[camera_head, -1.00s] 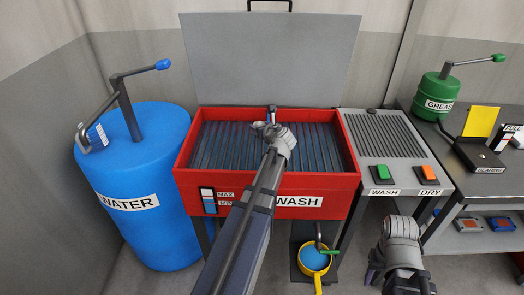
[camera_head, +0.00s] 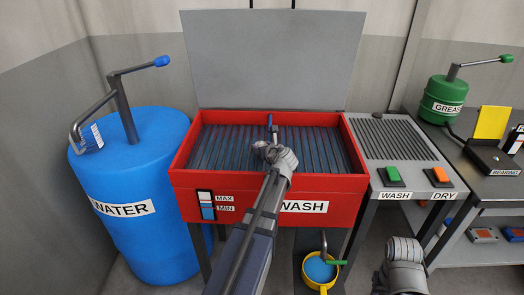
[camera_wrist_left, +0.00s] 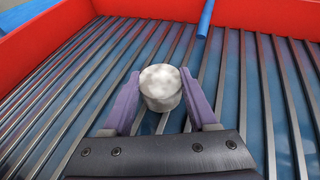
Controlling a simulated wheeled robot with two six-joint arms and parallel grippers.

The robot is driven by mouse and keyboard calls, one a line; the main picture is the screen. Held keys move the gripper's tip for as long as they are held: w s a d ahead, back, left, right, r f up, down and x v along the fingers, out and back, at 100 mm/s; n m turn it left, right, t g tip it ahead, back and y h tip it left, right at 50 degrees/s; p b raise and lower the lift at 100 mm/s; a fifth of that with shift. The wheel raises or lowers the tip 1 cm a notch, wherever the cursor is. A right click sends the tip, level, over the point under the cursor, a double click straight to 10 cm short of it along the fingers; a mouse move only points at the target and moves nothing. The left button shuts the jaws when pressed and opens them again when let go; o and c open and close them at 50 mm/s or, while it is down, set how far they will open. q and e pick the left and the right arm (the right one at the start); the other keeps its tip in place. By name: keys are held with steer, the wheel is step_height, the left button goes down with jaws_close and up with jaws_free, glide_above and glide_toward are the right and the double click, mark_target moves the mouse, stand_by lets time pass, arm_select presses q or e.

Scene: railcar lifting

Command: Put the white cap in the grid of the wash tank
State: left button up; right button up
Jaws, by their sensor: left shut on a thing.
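The white cap (camera_wrist_left: 161,88) is a short, mottled white cylinder. My left gripper (camera_wrist_left: 160,84) is shut on it, with a purple finger on each side, over the slatted grid (camera_wrist_left: 60,125) of the wash tank. I cannot tell whether the cap touches the slats. In the head view my left gripper (camera_head: 268,148) is over the middle of the grid (camera_head: 225,145), and it hides the cap. The red wash tank (camera_head: 252,205) has its grey lid (camera_head: 270,60) raised. My right wrist shows at the bottom right, but its jaws cannot be made out.
A blue water barrel (camera_head: 135,210) with a pump stands left of the tank. A grey panel (camera_head: 385,140) with green and orange buttons is on the right. A yellow pot (camera_head: 320,270) stands below the tank. A blue-ended spout (camera_head: 270,121) reaches over the grid.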

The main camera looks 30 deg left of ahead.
arm_select(q)
steer(key=shift+f, duration=0.15)
steer(key=o, duration=1.3)
steer(key=shift+r, duration=0.2)
steer(key=shift+s+d+r, duration=0.15)
steer(key=shift+d+r, duration=0.05)
steer(key=p+v, duration=0.4)
steer(key=v, duration=0.6)
steer(key=shift+s+d+r, duration=0.15)
steer(key=shift+s+d+r+p, duration=0.2)
steer(key=shift+d+p, duration=0.1)
steer(key=shift+d, duration=0.15)
steer(key=shift+f, duration=0.1)
